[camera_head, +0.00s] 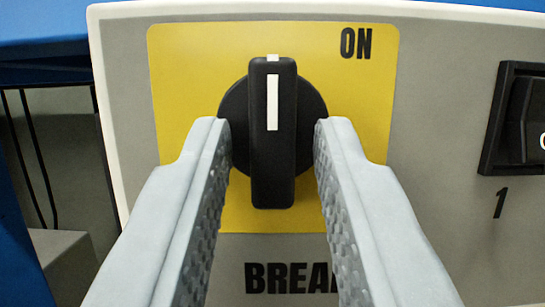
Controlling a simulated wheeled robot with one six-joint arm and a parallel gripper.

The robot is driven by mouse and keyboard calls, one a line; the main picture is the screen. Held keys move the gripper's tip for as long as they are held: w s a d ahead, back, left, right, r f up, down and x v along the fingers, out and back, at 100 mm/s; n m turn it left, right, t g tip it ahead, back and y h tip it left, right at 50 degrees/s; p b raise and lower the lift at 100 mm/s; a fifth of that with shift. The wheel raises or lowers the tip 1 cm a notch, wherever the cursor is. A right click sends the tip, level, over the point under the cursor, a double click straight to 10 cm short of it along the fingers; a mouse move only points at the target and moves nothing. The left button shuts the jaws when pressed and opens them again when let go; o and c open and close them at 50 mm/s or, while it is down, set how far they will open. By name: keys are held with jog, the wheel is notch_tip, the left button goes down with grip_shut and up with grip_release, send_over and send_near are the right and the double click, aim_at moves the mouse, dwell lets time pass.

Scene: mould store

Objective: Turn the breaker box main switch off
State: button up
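The main switch (272,175) is a black rotary knob on a yellow plate (185,60) on the grey breaker box (450,60). Its handle stands upright, and its white line points straight up to a white mark at the top. The word ON is printed to the upper right. My gripper (272,140) is open, with one grey textured finger on each side of the handle. Gaps show between the fingers and the handle. The fingertips overlap the edges of the round knob base in view; I cannot tell whether they touch it. The left finger and right finger hide the lower plate edges.
A black rocker switch (515,120) labelled 1 is at the right edge of the box face. Partly hidden lettering, BREA, shows below the plate. A blue structure (40,40) and dark cables (35,150) are at the left, beyond the box edge.

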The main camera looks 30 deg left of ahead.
grip_shut()
jog(key=shift+n, duration=0.4)
jog(key=n+y, duration=0.1)
jog(key=n+g, duration=0.1)
jog(key=n, duration=0.1)
jog(key=shift+w+d+n+y, duration=0.1)
jog(key=shift+d+n+y, duration=0.1)
jog(key=shift+n+y, duration=0.15)
jog(key=n+g+y, duration=0.1)
jog(key=n, duration=0.2)
jog(key=n+g, duration=0.2)
jog(key=n, duration=0.1)
jog(key=shift+w+d+r+y, duration=0.1)
jog(key=shift+w+d+y, duration=0.05)
jog(key=shift+y, duration=0.2)
jog(key=n+g, duration=0.1)
jog(key=n, duration=0.1)
jog(key=n+g, duration=0.1)
jog(key=n, duration=0.1)
jog(key=n+g, duration=0.1)
jog(key=n, duration=0.2)
jog(key=shift+d+r, duration=0.1)
jog(key=shift+r, duration=0.15)
jog(key=n+g, duration=0.1)
jog(key=n, duration=0.1)
jog(key=n+h, duration=0.1)
jog(key=n, duration=0.1)
jog(key=shift+w+r+n+g, duration=0.1)
jog(key=shift+r+n+g, duration=0.05)
jog(key=shift+n+g, duration=0.25)
